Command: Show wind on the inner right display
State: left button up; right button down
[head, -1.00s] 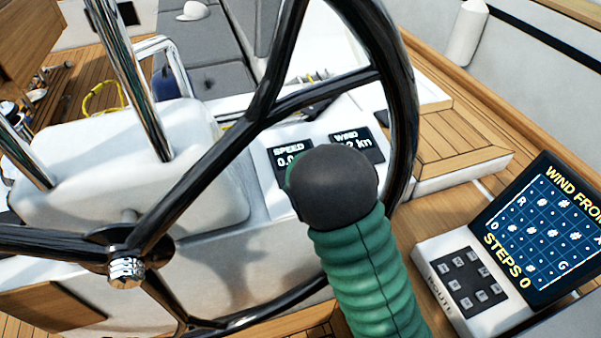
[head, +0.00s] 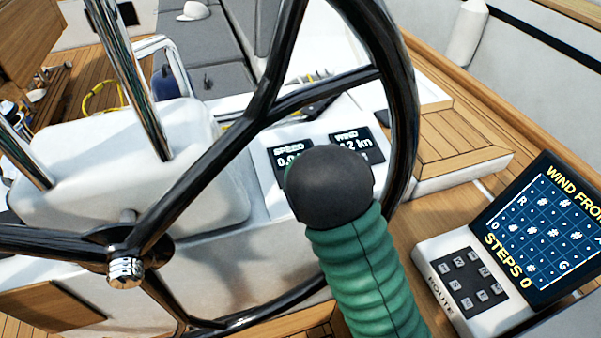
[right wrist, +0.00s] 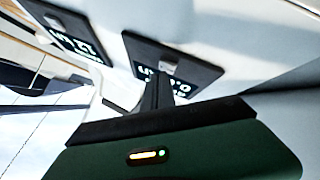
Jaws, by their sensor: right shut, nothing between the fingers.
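Two small black displays sit side by side on the white console behind the wheel. In the head view the left display (head: 291,152) reads SPEED and a partly hidden value starting 0.0. The right display (head: 357,146) reads WIND, with its value in kn partly covered. In the right wrist view the speed display (right wrist: 170,68) and wind display (right wrist: 72,35) appear upside down, each with a small pale tab. My right gripper (right wrist: 158,88) is shut and empty, its dark fingertips at the speed display; contact cannot be told. The head view hides it behind my arm. My left gripper is out of view.
The black steering wheel (head: 268,97) stands in front of the console, its rim close to my right arm. A route keypad (head: 468,282) and a tilted grid screen (head: 545,230) stand at the right. Chrome tubes (head: 130,80) rise at the left.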

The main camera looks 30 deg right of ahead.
jog(key=shift+w+f, duration=0.1)
jog(key=shift+f, duration=0.3)
dwell(0.5)
jog(key=shift+s+r+p, duration=0.25)
jog(key=shift+r+p, duration=0.45)
jog(key=shift+r, duration=0.15)
jog(key=r+p, duration=0.2)
jog(key=s+r+p, duration=0.1)
jog(key=r+p, duration=0.1)
jog(key=r, duration=0.1)
jog(key=shift+a+p, duration=0.2)
jog(key=shift+p, duration=0.15)
jog(key=shift+f, duration=0.1)
